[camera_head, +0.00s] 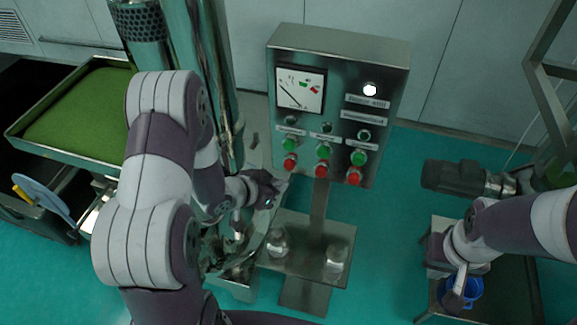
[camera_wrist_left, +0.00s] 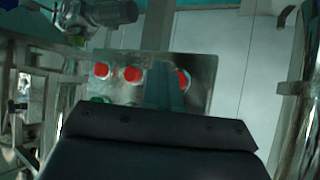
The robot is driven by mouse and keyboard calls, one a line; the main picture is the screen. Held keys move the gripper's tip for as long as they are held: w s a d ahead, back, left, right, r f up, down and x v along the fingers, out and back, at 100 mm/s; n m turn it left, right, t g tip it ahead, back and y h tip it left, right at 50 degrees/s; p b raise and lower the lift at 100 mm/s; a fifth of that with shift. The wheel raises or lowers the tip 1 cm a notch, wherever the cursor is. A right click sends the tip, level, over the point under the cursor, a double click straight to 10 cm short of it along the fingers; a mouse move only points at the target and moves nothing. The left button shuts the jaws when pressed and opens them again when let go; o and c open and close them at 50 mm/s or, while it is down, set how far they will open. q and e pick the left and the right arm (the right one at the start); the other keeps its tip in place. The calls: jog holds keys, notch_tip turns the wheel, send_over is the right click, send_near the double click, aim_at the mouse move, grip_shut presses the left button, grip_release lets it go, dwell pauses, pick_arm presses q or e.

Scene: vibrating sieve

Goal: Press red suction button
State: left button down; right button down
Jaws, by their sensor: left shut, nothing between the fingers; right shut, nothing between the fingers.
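A steel control panel (camera_head: 338,75) carries a row of green buttons above a row of red buttons: a left red button (camera_head: 290,162), a middle red button (camera_head: 321,171) and a right red button (camera_head: 354,177). Their labels are too small to read. My left gripper (camera_head: 272,186) is shut and empty, just below and left of the left red button. In the left wrist view its fingers (camera_wrist_left: 165,88) point at the panel and partly cover the nearest red button (camera_wrist_left: 184,80); contact cannot be told. My right gripper (camera_head: 459,282) is shut at the lower right, by a blue cup.
A gauge (camera_head: 300,90) sits on the panel's upper left. A steel platform (camera_head: 310,236) stands below the panel. A shiny column (camera_head: 215,70) and a green-filled tray (camera_head: 80,110) are at the left. The blue cup (camera_head: 470,291) is at the right.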

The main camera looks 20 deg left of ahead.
pick_arm(q)
jog(key=shift+s, duration=1.25)
